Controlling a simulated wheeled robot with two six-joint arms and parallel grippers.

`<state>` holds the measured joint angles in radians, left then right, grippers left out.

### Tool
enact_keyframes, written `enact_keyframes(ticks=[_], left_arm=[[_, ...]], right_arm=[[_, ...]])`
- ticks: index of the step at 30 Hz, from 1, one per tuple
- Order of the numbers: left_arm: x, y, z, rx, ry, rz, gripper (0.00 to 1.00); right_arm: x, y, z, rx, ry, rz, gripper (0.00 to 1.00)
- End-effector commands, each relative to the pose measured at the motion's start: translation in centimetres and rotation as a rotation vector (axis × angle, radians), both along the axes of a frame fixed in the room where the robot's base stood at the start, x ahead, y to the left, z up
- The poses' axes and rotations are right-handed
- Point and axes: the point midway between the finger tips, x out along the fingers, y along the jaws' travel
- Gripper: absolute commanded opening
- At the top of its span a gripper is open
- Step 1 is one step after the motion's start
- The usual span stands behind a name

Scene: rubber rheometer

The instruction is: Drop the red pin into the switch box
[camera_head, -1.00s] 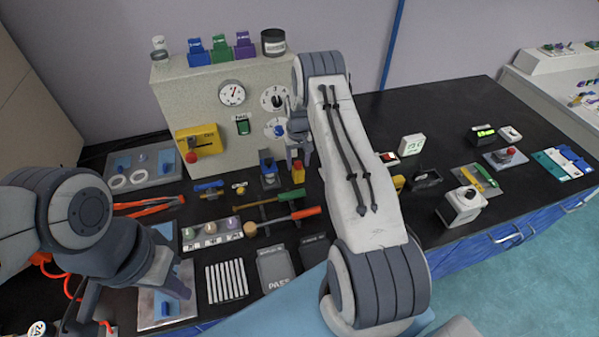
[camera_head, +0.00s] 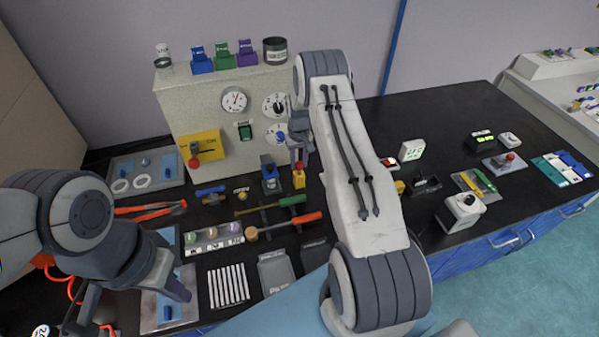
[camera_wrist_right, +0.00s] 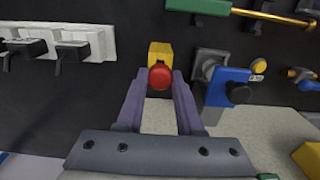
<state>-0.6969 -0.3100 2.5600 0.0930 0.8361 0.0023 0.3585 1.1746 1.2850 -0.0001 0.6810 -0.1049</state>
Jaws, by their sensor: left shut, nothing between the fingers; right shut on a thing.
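The red pin shows as a round red knob (camera_wrist_right: 160,77) between the fingertips of my right gripper (camera_wrist_right: 160,82) in the right wrist view. My right gripper is shut on it. A small yellow box (camera_wrist_right: 159,50), which looks like the switch box, is right behind the knob. In the head view the red pin (camera_head: 299,166) is directly over the yellow box (camera_head: 299,180), below my right gripper (camera_head: 298,158). I cannot tell how deep the pin's lower part sits. My left gripper (camera_head: 181,292) is shut and empty at the lower left, over a metal plate.
A blue switch block (camera_head: 270,175) stands close to the left of the yellow box. The beige machine (camera_head: 205,108) rises behind. Screwdrivers (camera_head: 285,225) lie in front. A yellow panel with a red knob (camera_head: 201,148) is on the machine. The bench is clearer at the right.

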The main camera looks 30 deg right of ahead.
Motion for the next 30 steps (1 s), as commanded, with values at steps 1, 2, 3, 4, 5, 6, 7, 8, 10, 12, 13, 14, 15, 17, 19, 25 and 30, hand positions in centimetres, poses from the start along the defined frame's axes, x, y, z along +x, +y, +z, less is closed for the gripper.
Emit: enact_keyframes(ticks=[1,2,3,4,5,6,7,8,10,12,13,14,15,17,19,25,30], left_arm=[[0.0,0.0,0.4,0.0,0.0,0.0,0.0],[0.0,0.0,0.5,0.0,0.0,0.0,0.0],[0.0,0.0,0.7,0.0,0.0,0.0,0.0],[0.0,0.0,0.8,0.0,0.0,0.0,0.0],[0.0,0.0,0.9,0.0,0.0,0.0,0.0],[0.0,0.0,1.1,0.0,0.0,0.0,0.0],[0.0,0.0,1.2,0.0,0.0,0.0,0.0],[0.0,0.0,1.3,0.0,0.0,0.0,0.0],[0.0,0.0,1.6,0.0,0.0,0.0,0.0],[0.0,0.0,1.9,0.0,0.0,0.0,0.0],[0.0,0.0,2.0,0.0,0.0,0.0,0.0],[0.0,0.0,2.1,0.0,0.0,0.0,0.0],[0.0,0.0,2.2,0.0,0.0,0.0,0.0],[0.0,0.0,2.5,0.0,0.0,0.0,0.0],[0.0,0.0,2.8,0.0,0.0,0.0,0.0],[0.0,0.0,3.5,0.0,0.0,0.0,0.0],[0.0,0.0,3.5,0.0,0.0,0.0,0.0]], right_arm=[[0.0,0.0,0.6,0.0,0.0,0.0,0.0],[0.0,0.0,0.8,0.0,0.0,0.0,0.0],[0.0,0.0,1.1,0.0,0.0,0.0,0.0],[0.0,0.0,1.3,0.0,0.0,0.0,0.0],[0.0,0.0,1.5,0.0,0.0,0.0,0.0],[0.0,0.0,1.8,0.0,0.0,0.0,0.0],[0.0,0.0,2.0,0.0,0.0,0.0,0.0],[0.0,0.0,2.2,0.0,0.0,0.0,0.0],[0.0,0.0,2.7,0.0,0.0,0.0,0.0],[0.0,0.0,3.2,0.0,0.001,0.0,0.0],[0.0,0.0,3.4,0.0,0.001,0.0,0.0],[0.0,0.0,3.6,0.0,0.001,0.0,0.0],[0.0,0.0,3.9,0.0,0.001,0.0,0.0],[0.0,0.0,4.3,0.0,0.001,0.0,0.0],[0.0,0.0,4.8,0.0,0.001,0.0,0.0],[0.0,0.0,6.1,0.0,0.0,0.0,0.0],[0.0,0.0,6.2,0.0,0.001,0.0,0.0]])
